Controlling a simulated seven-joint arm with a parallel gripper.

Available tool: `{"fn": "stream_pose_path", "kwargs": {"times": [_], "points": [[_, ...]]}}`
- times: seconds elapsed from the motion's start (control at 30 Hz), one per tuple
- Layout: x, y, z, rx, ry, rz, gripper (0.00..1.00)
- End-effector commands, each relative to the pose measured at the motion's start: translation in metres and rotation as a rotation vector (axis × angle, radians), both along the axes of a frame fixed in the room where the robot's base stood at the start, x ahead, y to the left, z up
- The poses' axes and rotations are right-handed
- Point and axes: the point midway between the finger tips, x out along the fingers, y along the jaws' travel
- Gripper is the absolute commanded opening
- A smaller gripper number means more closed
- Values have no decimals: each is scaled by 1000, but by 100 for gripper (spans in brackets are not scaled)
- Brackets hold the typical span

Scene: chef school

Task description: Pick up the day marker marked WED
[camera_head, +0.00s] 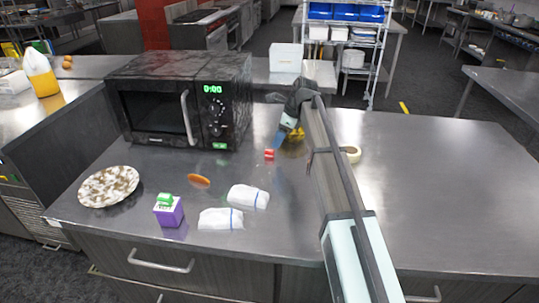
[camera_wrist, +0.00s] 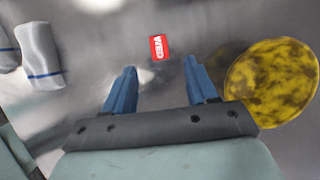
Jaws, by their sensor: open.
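The day marker (camera_wrist: 159,47) is a small red block with WED in white letters. In the wrist view it lies flat on the steel counter, just beyond my fingertips and between their lines. In the head view the marker (camera_head: 269,154) is a small red spot on the counter, right of the microwave's front. My gripper (camera_wrist: 162,75) has two blue fingers, open and empty, short of the marker. In the head view my gripper (camera_head: 279,140) is partly hidden by my arm, just above and right of the marker.
A yellow mottled round thing (camera_wrist: 272,82) lies close to my right finger. White rolled cloths (camera_head: 248,197) lie nearer the front, by a purple box (camera_head: 168,211) with a green top. A speckled plate (camera_head: 108,187), a microwave (camera_head: 185,100) and a tape roll (camera_head: 352,154) stand around. The counter's right side is clear.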

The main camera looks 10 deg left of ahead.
Motion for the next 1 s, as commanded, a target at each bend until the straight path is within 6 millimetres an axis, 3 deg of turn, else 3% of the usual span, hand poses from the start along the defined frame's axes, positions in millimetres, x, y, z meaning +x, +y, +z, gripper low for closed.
{"fn": "stream_pose_path", "kwargs": {"times": [0.37,0.73,1.0], "points": [[0,8,-19,0,0,-1,57],[0,27,-57,-1,2,0,57],[1,29,-60,0,0,-1,57]]}}
